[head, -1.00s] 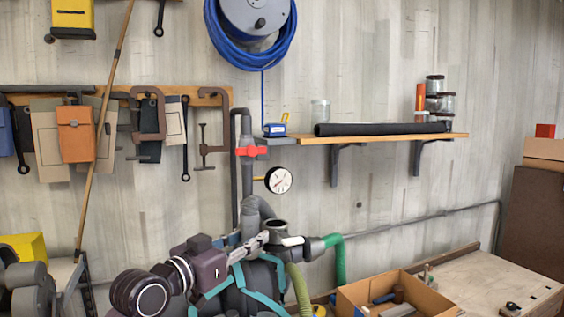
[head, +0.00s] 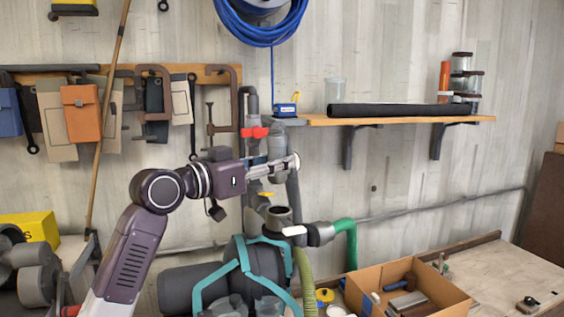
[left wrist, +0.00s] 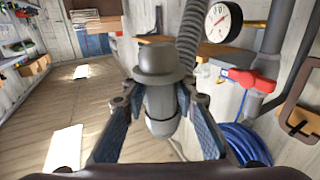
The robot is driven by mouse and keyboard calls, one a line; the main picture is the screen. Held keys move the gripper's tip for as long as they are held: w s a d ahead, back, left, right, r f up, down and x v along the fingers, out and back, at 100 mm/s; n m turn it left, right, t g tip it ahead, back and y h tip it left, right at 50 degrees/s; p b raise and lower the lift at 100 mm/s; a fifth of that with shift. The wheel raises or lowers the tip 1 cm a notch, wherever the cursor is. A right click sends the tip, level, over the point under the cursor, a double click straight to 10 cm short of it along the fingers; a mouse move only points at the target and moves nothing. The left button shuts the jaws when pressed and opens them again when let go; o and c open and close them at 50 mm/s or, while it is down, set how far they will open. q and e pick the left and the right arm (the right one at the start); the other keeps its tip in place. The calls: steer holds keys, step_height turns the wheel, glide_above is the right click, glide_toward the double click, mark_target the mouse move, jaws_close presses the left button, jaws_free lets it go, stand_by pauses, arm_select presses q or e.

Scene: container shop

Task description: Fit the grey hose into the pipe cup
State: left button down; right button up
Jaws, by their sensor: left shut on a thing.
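My left gripper (head: 282,165) is above the pump in the head view, shut on the grey hose (head: 277,141). The hose's end piece stands about upright between the fingers, and more hose hangs behind them. In the left wrist view the fingers (left wrist: 158,100) close on the flanged grey end piece (left wrist: 157,62), with a ribbed grey length (left wrist: 190,28) beyond. The pipe cup (head: 278,215) is the dark, open-topped fitting on the pump, a short way below the gripper and apart from it. My right gripper is not in view.
A red valve (head: 255,133) and grey pipe stand close behind the gripper. A green hose (head: 345,227) leaves the pump on the right. A wall shelf (head: 400,121) holds a black roll. A cardboard box (head: 430,301) of tools stands at lower right. The gauge (left wrist: 222,20) shows in the wrist view.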

mark_target(280, 182)
arm_select(q)
step_height(280, 182, down, 2)
steer(key=shift+f+b, duration=0.1)
steer(key=shift+b, duration=0.55)
steer(key=f, duration=0.1)
steer(key=b, duration=0.1)
steer(key=f+b, duration=0.1)
steer(key=shift+w+d+f, duration=0.35)
steer(key=shift+s+a+f, duration=0.15)
steer(key=shift+a+f, duration=0.05)
steer(key=shift+f, duration=0.3)
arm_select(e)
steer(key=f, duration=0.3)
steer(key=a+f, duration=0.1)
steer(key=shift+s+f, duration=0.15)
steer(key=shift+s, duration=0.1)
arm_select(q)
steer(key=shift+d, duration=0.1)
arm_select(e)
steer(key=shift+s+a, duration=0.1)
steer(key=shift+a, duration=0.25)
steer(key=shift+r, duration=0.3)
arm_select(q)
steer(key=shift+f, duration=0.1)
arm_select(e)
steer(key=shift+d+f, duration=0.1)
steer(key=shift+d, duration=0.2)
